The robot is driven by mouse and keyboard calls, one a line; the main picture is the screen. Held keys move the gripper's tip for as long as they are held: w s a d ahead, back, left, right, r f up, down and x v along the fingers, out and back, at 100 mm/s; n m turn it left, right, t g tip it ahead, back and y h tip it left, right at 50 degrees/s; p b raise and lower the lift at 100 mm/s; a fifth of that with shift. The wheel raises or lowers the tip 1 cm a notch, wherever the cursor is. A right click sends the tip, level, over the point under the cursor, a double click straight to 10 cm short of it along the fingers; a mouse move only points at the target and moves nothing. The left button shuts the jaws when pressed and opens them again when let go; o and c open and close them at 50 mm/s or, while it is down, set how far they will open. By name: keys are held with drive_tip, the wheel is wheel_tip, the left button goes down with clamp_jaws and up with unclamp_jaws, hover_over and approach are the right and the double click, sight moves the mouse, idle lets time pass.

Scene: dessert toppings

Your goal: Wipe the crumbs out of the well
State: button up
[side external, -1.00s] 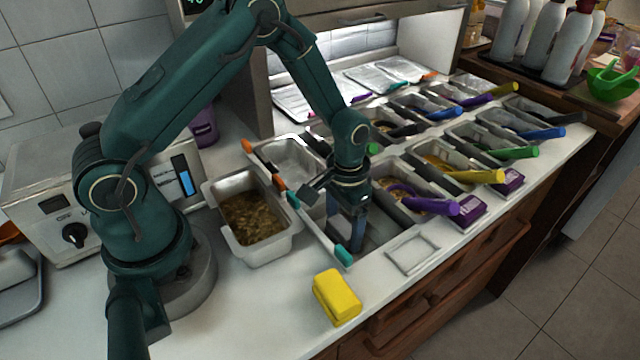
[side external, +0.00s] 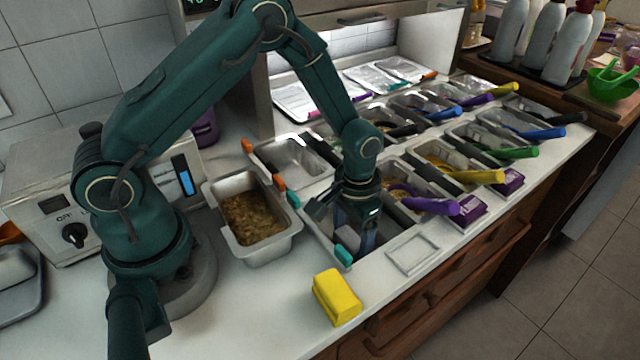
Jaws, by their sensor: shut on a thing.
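The well (side external: 400,241) is an open, steel-rimmed slot at the near left end of the row, with a dark inside. My gripper (side external: 362,238) points down into it, shut on a blue-grey item (side external: 368,242), perhaps a cloth. Its lower end is inside the well; whether it touches the floor I cannot tell. Crumbs cannot be made out; my gripper and the near rim hide much of the floor. A yellow block (side external: 337,297), perhaps a sponge, lies on the counter in front of the well.
A steel pan (side external: 283,246) of brown topping stands left of the well. An empty steel pan (side external: 290,155) is behind. Topping pans with coloured handles, such as the purple one (side external: 430,205), line the right. A flat square frame (side external: 413,256) lies at the counter's front edge.

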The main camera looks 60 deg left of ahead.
drive_tip(key=shift+s+a, duration=0.1)
drive_tip(key=shift+a, duration=1.9)
drive_tip(key=shift+w+d+f, duration=0.1)
drive_tip(key=shift+w+d, duration=0.2)
drive_tip(key=shift+d, duration=0.35)
drive_tip(key=shift+w+d, duration=0.3)
drive_tip(key=shift+d, duration=0.35)
drive_tip(key=shift+w+d+f, duration=0.1)
drive_tip(key=shift+w+d, duration=0.2)
drive_tip(key=shift+d, duration=0.35)
drive_tip(key=shift+w+d, duration=0.1)
drive_tip(key=shift+d, duration=0.1)
drive_tip(key=shift+c, duration=0.6)
drive_tip(key=shift+a+r, duration=0.15)
drive_tip(key=shift+a, duration=2)
drive_tip(key=shift+d, duration=2.15)
drive_tip(key=shift+s+a, duration=0.25)
drive_tip(key=shift+a, duration=0.3)
drive_tip(key=shift+s+a, duration=0.25)
drive_tip(key=shift+a, duration=0.25)
drive_tip(key=shift+r, duration=0.1)
wheel_tip(320, 180, up, 13)
